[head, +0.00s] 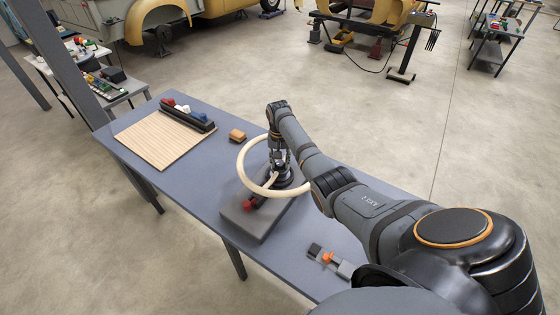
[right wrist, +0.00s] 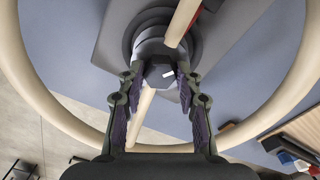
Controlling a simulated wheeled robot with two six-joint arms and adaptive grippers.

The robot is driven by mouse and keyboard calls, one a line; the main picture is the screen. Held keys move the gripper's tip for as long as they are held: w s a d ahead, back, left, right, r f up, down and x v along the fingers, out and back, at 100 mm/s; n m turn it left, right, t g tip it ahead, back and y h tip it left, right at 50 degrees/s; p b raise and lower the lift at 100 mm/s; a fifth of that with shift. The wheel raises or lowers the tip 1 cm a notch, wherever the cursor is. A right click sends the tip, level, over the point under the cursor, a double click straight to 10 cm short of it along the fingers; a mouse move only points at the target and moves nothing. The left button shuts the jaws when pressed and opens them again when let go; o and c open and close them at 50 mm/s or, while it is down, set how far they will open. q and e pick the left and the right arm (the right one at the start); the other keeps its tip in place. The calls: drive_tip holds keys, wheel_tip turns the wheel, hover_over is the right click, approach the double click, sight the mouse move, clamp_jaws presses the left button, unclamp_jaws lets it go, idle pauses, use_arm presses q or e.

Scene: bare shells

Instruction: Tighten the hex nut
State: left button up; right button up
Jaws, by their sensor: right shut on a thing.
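The hex nut (right wrist: 160,73) is dark grey with a pale mark on its top. It sits at the centre of a cream ring-shaped handwheel (head: 243,165), over a dark round hub (right wrist: 140,40); the ring also shows in the right wrist view (right wrist: 50,108). The wheel stands on a grey block (head: 258,222) on the table. My right gripper (head: 279,163) reaches down inside the ring. In the right wrist view its fingers (right wrist: 159,84) are shut on the hex nut, one on each side. In the head view the nut is hidden by the gripper. My left gripper is not in view.
The blue-grey table (head: 205,195) holds a wooden board (head: 160,138), a dark tray (head: 185,118) with red, white and blue pieces, and a small orange-brown block (head: 237,136). A dark and orange tool (head: 327,258) lies near the front edge. The ring and its spokes surround my gripper closely.

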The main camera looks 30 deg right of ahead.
drive_tip(key=shift+r+m+p, duration=0.2)
drive_tip(key=shift+m+p, duration=0.7)
drive_tip(key=shift+m, duration=0.2)
drive_tip(key=shift+m+p, duration=0.55)
drive_tip(key=shift+m, duration=0.35)
drive_tip(key=m+p, duration=0.1)
drive_tip(key=m, duration=0.2)
drive_tip(key=shift+w, duration=0.1)
drive_tip(key=shift+f+m+p, duration=0.15)
drive_tip(key=shift+m+p, duration=0.3)
drive_tip(key=shift+m, duration=0.65)
drive_tip(key=o, duration=1.2)
drive_tip(key=shift+c, duration=0.2)
